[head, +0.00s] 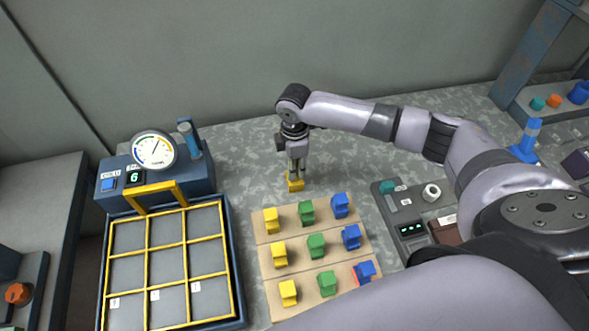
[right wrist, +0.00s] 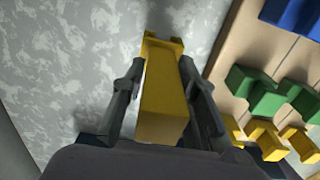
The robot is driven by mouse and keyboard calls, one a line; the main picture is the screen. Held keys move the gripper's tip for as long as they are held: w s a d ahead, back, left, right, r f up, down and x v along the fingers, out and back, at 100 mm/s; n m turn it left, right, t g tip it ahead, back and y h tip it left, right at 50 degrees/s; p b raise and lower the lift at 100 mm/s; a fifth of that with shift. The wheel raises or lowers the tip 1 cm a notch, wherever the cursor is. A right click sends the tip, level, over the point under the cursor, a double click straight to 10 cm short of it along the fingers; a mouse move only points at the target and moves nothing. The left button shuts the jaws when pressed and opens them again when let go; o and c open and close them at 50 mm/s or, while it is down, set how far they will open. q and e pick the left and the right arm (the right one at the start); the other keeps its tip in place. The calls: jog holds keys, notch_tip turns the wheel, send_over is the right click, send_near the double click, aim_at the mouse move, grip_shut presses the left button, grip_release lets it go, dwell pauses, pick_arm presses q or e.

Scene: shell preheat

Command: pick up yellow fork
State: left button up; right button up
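The yellow fork (head: 295,182) is a small upright block just behind the back edge of the tan board, low at the grey worktop. My right gripper (head: 297,164) points down over it. In the right wrist view the fork (right wrist: 163,98) lies between the two fingers of the right gripper (right wrist: 162,75), which sit close against its sides. The gripper looks shut on it. I cannot tell whether the fork touches the worktop. My left gripper is not in view.
The tan board (head: 296,232) bears rows of yellow, green and blue blocks. Left of it stands a blue tray with a yellow grid (head: 185,262) and a gauge (head: 154,150). A grey device (head: 409,215) stands to the right. The worktop behind the fork is clear.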

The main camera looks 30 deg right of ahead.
grip_shut()
jog(key=shift+r, duration=0.2)
dwell(0.6)
